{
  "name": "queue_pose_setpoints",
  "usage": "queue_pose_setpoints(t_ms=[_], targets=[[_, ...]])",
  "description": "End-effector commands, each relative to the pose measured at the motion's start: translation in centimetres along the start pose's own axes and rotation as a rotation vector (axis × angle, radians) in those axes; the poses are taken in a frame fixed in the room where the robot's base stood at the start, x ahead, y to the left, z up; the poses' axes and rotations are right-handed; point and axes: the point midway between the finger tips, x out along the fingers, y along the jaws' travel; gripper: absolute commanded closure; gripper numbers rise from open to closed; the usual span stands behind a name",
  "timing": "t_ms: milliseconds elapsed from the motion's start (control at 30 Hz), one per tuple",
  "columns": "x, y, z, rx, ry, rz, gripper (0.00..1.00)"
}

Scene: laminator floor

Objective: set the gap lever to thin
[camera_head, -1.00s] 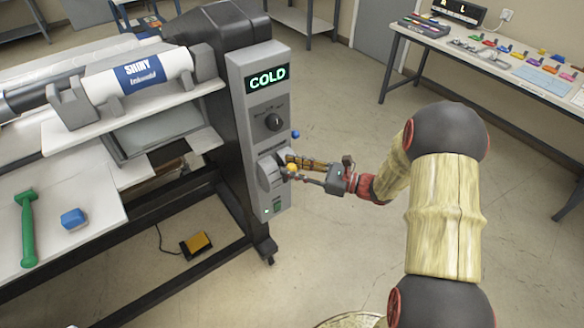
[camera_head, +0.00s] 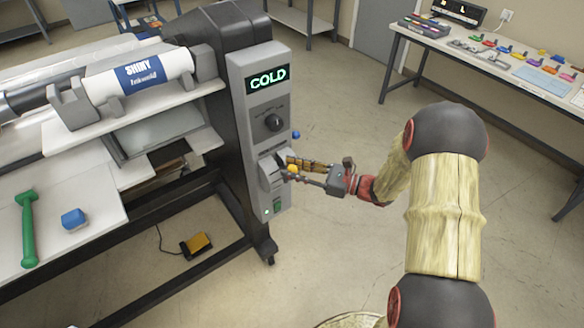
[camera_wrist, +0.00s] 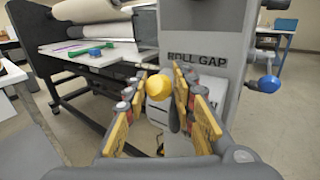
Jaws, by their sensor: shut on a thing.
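The laminator's control panel (camera_head: 236,100) carries a slotted roll gap unit low on its face. Its gap lever ends in a yellow ball knob (camera_head: 292,169), which also shows in the wrist view (camera_wrist: 158,87). My gripper (camera_head: 298,166) is at the lever, shut on the yellow knob, with yellow-padded fingers on both sides of it. In the wrist view the ROLL GAP label (camera_wrist: 197,60) is just beyond the fingers. The right finger and the knob hide much of the unit's face, and I cannot read the lever's position marks.
A dark dial (camera_head: 274,122) sits above the lever, under a display (camera_head: 267,79) reading COLD. A blue knob (camera_wrist: 268,84) sticks out at the panel's right side. A green tool (camera_head: 27,228) and blue block (camera_head: 74,218) lie on the left table. Floor to the right is open.

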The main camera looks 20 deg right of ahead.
Motion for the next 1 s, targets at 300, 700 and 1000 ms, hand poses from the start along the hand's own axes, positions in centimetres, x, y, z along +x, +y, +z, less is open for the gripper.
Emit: queue_pose_setpoints(t_ms=[300, 700, 1000], targets=[[-1.3, 1.3, -3.1, 0.020, 0.010, 0.002, 1.00], [-2.2, 1.9, -6.1, 0.014, 0.006, 0.005, 0.94], [-2.2, 1.7, -6.0, 0.010, 0.005, 0.002, 0.77]])
